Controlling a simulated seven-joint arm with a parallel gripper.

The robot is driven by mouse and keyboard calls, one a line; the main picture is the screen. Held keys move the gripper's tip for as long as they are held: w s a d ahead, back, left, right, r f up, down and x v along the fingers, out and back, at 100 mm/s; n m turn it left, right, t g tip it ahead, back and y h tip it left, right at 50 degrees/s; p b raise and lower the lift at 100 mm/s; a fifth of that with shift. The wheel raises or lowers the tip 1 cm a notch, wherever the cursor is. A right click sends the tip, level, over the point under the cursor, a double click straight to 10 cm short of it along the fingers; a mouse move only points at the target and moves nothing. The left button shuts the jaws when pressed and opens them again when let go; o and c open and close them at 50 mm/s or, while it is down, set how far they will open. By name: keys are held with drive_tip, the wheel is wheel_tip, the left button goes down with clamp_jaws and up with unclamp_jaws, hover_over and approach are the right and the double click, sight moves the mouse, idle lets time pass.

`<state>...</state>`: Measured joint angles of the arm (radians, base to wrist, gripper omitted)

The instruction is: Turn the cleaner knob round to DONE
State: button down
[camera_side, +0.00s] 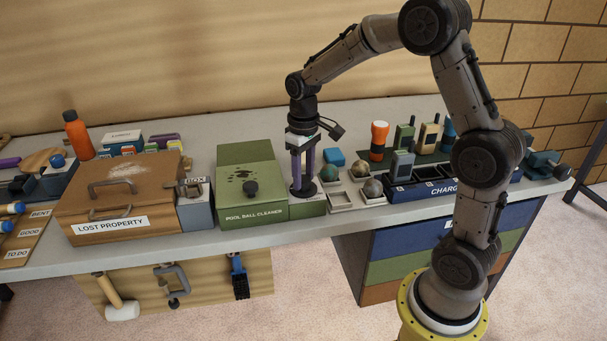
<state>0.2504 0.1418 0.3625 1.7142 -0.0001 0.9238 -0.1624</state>
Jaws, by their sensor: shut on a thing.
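On top of that part is a dark round knob (304,193). My gripper (302,182) points straight down, its purple fingers shut on this knob. The fingers hide much of the knob, so I cannot tell which way it points. No DONE mark can be read from here.
Balls in white trays (341,201) stand close on the right, beside a blue charging rack (428,188) and a blue block (334,158). A grey box (195,208) and the wooden lost property box (120,197) stand on the left. Tools hang below the bench front.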

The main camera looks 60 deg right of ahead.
drive_tip(key=m, duration=0.4)
drive_tip(key=shift+r+m, duration=0.15)
drive_tip(key=shift+m, duration=0.15)
drive_tip(key=m, duration=0.4)
drive_tip(key=shift+m, duration=0.3)
drive_tip(key=m, duration=0.4)
drive_tip(key=shift+m, duration=0.3)
drive_tip(key=m, duration=0.3)
drive_tip(key=shift+m, duration=0.3)
drive_tip(key=m, duration=0.4)
drive_tip(key=shift+m, duration=0.3)
drive_tip(key=m, duration=0.9)
drive_tip(key=shift+w+m, duration=0.1)
drive_tip(key=shift+m, duration=1.8)
